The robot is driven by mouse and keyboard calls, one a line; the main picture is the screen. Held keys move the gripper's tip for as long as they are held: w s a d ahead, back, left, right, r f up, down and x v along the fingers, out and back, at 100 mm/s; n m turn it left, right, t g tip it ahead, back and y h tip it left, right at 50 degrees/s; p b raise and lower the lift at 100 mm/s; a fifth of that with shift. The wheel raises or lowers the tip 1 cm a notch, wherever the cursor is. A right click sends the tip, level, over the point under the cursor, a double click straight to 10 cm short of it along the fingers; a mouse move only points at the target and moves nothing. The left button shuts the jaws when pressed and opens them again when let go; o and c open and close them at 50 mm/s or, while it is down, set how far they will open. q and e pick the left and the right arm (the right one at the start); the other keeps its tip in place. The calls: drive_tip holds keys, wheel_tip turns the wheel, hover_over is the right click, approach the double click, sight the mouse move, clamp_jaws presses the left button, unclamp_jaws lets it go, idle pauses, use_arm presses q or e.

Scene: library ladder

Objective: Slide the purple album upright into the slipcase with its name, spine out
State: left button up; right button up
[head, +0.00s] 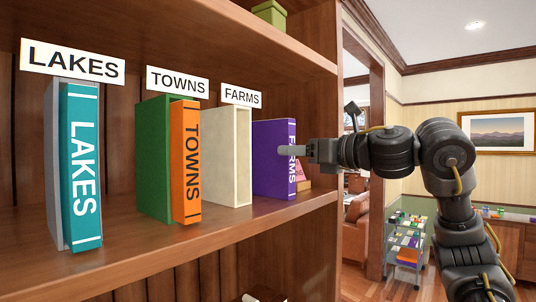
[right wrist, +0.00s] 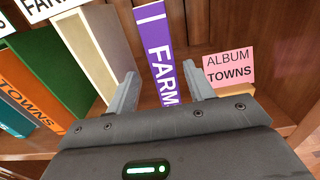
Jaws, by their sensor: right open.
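The purple album (head: 272,158) stands upright on the shelf with its FARMS spine facing out. It is just right of the cream slipcase (head: 228,160), which stands under the FARMS sign (head: 241,96) and looks empty. My right gripper (head: 309,150) is at the album's spine. In the right wrist view the open fingers (right wrist: 161,84) point at the purple spine (right wrist: 162,50), which shows between them with a gap on each side. The cream slipcase also shows there (right wrist: 92,50), left of the fingers. My left gripper is not in view.
A teal LAKES album (head: 82,165) sits in its grey case and an orange TOWNS album (head: 185,160) in its green case (head: 152,160), to the left. A pink card (right wrist: 229,67) reading ALBUM TOWNS stands right of the purple album. The shelf front (head: 130,255) is clear.

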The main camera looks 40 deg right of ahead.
sight(274, 151)
drive_tip(key=p+x, duration=0.3)
drive_tip(key=x, duration=0.4)
drive_tip(key=shift+w+d+f+p, duration=0.15)
drive_tip(key=shift+w+p, duration=0.05)
drive_tip(key=shift+p, duration=0.15)
drive_tip(key=shift+w+f, duration=0.1)
drive_tip(key=shift+w, duration=0.2)
drive_tip(key=shift+s, duration=0.35)
drive_tip(key=shift+c, duration=1.8)
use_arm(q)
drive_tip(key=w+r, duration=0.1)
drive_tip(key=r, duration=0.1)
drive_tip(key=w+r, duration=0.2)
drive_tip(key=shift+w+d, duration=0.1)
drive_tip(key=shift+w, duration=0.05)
use_arm(e)
clamp_jaws()
